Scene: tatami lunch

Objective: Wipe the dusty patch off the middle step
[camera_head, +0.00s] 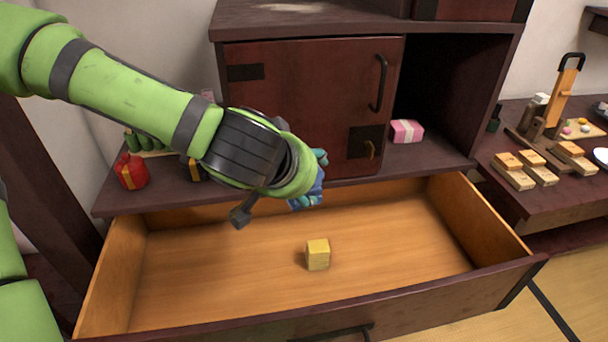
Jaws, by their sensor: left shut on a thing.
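My left arm comes in from the left, and its gripper (299,194) is over the back part of the open drawer, in front of the cabinet door. It is shut on a crumpled blue cloth (310,195), partly hidden behind my wrist. A pale dusty patch (292,7) lies on the dark wooden step (370,20) above the door, at the top edge of the view. The cloth is well below that step and apart from it. My right gripper is out of view.
The open drawer (210,280) juts out below, with a yellow block (318,254) inside. The cabinet door (300,90) is closed. A pink box (407,131) and a red bundle (131,171) stand on the lower ledge. Wooden blocks (513,170) crowd the right-hand surface.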

